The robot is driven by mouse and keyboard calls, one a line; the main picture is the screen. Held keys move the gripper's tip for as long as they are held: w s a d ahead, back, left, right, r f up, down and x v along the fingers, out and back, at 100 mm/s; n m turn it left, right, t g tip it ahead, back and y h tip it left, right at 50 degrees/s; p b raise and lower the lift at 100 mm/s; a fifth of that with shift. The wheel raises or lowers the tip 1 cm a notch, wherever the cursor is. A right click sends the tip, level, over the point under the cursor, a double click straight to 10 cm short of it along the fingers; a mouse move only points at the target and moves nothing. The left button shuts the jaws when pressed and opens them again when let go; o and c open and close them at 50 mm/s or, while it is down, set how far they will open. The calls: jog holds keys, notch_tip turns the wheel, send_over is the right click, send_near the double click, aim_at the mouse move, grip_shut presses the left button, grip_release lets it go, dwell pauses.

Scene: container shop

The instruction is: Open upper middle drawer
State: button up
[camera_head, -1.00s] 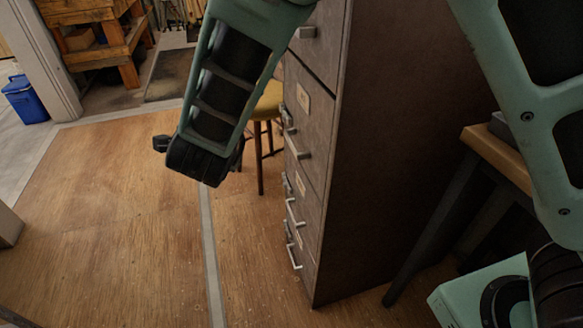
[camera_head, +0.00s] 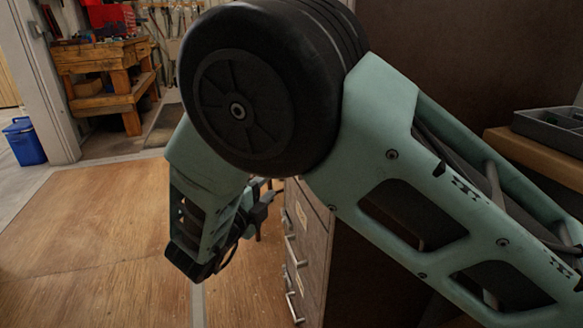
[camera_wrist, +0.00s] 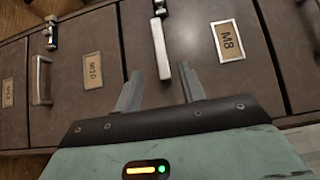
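The brown drawer cabinet (camera_head: 318,225) stands behind my arm in the head view, which hides its upper front. The wrist view is turned, so the stacked drawers run sideways. The drawer labelled M8 (camera_wrist: 205,48) fills its middle, beside a drawer at the right edge; it appears to be the upper middle one and looks shut. Its pale bar handle (camera_wrist: 159,48) lies just ahead of my gripper (camera_wrist: 160,88). The two fingers are apart, one on each side of the handle's line, with nothing visibly held.
Lower drawers with handles (camera_wrist: 40,80) lie to the left in the wrist view and look shut. In the head view, a workbench (camera_head: 535,155) with a grey tray (camera_head: 548,128) stands right of the cabinet. Wooden floor (camera_head: 90,240) is clear on the left.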

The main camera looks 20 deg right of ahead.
jog(key=b+x, duration=0.1)
jog(key=x, duration=1.1)
jog(key=shift+d, duration=0.1)
grip_shut()
